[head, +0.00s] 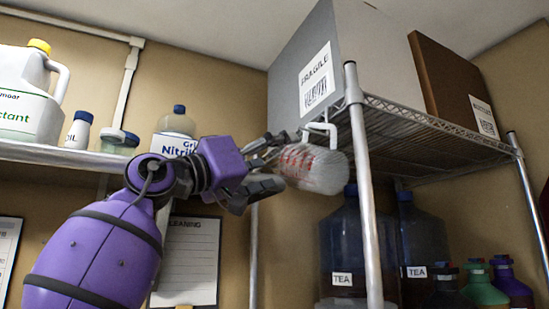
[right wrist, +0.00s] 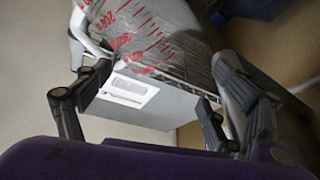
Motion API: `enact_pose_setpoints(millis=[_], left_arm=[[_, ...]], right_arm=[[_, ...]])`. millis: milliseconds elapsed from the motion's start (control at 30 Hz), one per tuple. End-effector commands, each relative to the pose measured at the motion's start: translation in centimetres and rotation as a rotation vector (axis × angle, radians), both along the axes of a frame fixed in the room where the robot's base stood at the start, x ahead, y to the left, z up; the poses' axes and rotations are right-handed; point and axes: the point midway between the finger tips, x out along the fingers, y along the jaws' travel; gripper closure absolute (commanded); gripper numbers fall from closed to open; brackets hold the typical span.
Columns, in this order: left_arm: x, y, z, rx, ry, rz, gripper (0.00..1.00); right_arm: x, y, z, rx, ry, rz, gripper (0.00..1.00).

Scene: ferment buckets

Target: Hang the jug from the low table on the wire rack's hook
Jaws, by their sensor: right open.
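The jug (head: 315,168) is clear with red measuring marks and lies tilted on its side in the air, beside the front post of the wire rack (head: 362,190). Its white handle (head: 322,130) is on the upper side, close to the post. My right gripper (head: 272,162) is open at the jug's left end. In the right wrist view the jug (right wrist: 140,38) shows beyond the open fingers (right wrist: 160,85), with its handle (right wrist: 82,35) near the left finger. I cannot make out the hook or whether the handle is on it. My left gripper is not in view.
A grey box (head: 340,65) and a brown box (head: 450,85) stand on the rack's upper shelf. Large tea jugs (head: 345,250) and smaller bottles stand below. A wall shelf (head: 60,155) with several containers is at the left, behind my arm.

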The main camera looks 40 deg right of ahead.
Motion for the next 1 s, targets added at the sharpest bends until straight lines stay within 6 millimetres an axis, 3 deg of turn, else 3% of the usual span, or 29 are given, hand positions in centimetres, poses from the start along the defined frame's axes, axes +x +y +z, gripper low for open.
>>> enact_pose_setpoints(millis=[267,700,1000], left_arm=[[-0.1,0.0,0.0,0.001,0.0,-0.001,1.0],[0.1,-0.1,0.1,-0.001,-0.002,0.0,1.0],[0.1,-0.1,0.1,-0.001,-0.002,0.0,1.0]], right_arm=[[0.3,1.7,-0.7,-0.002,0.002,0.0,0.15],[1.3,9.7,-3.7,-0.002,0.002,0.0,0.15],[1.5,11.2,-4.2,-0.001,0.0,0.0,0.15]])
